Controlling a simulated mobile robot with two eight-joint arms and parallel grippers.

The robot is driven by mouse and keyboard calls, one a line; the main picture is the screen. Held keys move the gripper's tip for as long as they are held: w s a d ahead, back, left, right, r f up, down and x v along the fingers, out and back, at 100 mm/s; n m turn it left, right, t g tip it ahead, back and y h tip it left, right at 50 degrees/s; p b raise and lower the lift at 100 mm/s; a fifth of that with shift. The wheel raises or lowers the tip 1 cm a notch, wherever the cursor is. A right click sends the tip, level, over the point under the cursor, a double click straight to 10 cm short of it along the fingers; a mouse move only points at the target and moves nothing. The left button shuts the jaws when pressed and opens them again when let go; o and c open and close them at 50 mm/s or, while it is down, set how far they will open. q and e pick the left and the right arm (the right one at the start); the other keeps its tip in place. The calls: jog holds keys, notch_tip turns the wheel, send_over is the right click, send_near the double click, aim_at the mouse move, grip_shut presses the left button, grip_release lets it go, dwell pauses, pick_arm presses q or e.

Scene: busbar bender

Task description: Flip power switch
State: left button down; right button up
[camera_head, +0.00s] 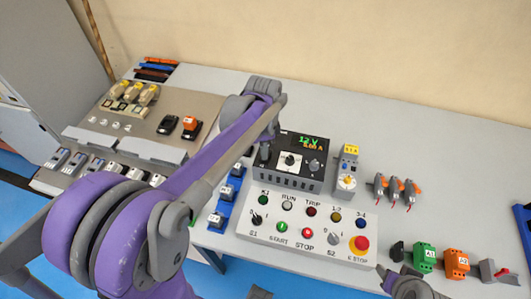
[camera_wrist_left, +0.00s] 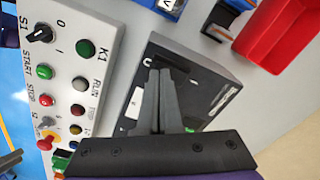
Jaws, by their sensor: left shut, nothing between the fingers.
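The black power supply (camera_head: 287,179) stands on the table behind the control panel, its display lit with green and orange digits. A white switch (camera_head: 291,161) sits on its face, left of a round knob. My left gripper (camera_head: 265,153) is shut and empty at the left side of this face, close to the switch; I cannot tell whether it touches. In the left wrist view the closed fingers (camera_wrist_left: 158,92) lie across the power supply (camera_wrist_left: 205,78) and hide part of its face. A dark grey part (camera_head: 405,284) at the bottom edge may belong to my right arm; its jaws are unclear.
The light grey control panel (camera_head: 300,247) with buttons, lamps and selectors stands in front. Blue-based parts (camera_head: 224,195) lie to its left, and a small 51A device (camera_head: 347,172) stands to the right. A red bin (camera_wrist_left: 275,45) shows in the left wrist view.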

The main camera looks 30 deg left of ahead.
pick_arm(q)
jog(key=shift+f, duration=0.25)
pick_arm(e)
jog(key=shift+s+f, duration=0.1)
jog(key=shift+f, duration=0.05)
pick_arm(q)
jog(key=shift+r, duration=0.1)
jog(key=shift+r+p, duration=1.85)
jog(key=shift+r, duration=1.65)
pick_arm(e)
jog(key=r, duration=0.1)
jog(key=w+r, duration=0.1)
jog(key=r, duration=0.1)
jog(key=w+r, duration=0.1)
jog(key=r, duration=0.1)
jog(key=shift+r, duration=0.1)
jog(key=shift+s, duration=0.1)
pick_arm(q)
jog(key=s+d+f+n+t, duration=0.1)
jog(key=s+d+n+t, duration=0.2)
jog(key=s, duration=0.4)
jog(key=s+d+f+n+t, duration=0.2)
jog(key=s+d+n, duration=0.1)
jog(key=s+n, duration=0.3)
jog(key=shift+s+d+f+t, duration=0.15)
jog(key=shift+s+d+t, duration=0.25)
jog(key=shift+s, duration=0.1)
